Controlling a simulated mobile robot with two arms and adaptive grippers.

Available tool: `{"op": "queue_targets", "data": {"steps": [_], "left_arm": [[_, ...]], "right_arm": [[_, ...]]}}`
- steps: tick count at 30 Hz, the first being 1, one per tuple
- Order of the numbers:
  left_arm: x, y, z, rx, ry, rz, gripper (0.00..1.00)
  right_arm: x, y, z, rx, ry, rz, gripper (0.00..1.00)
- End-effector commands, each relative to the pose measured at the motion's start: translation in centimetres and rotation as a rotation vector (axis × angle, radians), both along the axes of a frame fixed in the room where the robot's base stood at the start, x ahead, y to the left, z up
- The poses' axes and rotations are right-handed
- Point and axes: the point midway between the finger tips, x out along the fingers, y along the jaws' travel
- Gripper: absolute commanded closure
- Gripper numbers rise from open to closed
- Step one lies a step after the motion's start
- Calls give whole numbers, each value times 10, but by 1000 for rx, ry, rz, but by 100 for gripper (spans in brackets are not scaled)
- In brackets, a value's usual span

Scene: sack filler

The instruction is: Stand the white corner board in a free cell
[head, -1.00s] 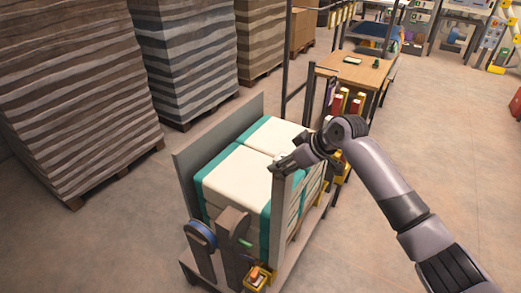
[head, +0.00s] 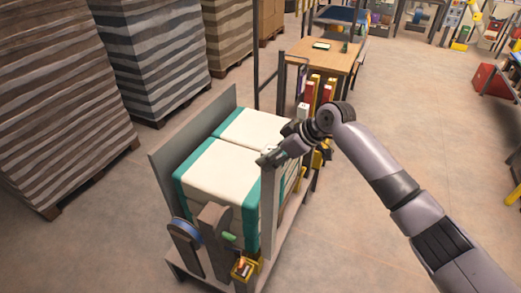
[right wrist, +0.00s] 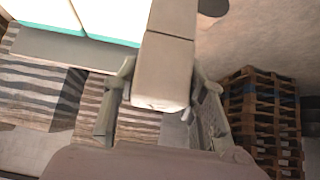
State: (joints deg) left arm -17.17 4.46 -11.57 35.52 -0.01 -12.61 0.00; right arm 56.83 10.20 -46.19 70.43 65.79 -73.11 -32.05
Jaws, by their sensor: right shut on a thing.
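My right gripper (head: 268,160) is shut on the upper end of a long pale board, the white corner board (head: 269,205). The board hangs about upright at the near right corner of the sack stack (head: 215,170); I cannot tell whether it touches the sacks. In the right wrist view the board (right wrist: 168,50) sits between the two fingers (right wrist: 160,103). Beyond the sacks, a rack with red and yellow boards (head: 315,92) stands by the wooden table; my arm partly hides it, and its free cells are not clear. My left gripper is out of view.
The sacks stand on a cart with a grey back panel (head: 165,165). A blue reel (head: 185,230) and a yellow box (head: 243,268) are at its near end. A wooden table (head: 325,55) is behind. Tall striped stacks (head: 55,110) line the left; open floor (head: 420,130) lies right.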

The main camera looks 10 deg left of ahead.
Motion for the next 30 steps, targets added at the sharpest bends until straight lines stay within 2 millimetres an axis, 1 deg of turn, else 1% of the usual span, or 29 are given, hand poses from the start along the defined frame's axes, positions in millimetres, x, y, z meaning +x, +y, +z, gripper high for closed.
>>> {"op": "queue_targets", "data": {"steps": [1,12,18,30], "left_arm": [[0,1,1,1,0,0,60],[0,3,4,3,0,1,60],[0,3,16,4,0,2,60],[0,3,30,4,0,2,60]], "right_arm": [[-1,-7,1,0,-1,-2,95],[-15,-49,0,-2,-2,-2,95],[-23,-72,2,0,0,-1,95],[-38,-118,1,-1,-1,-2,95]]}}
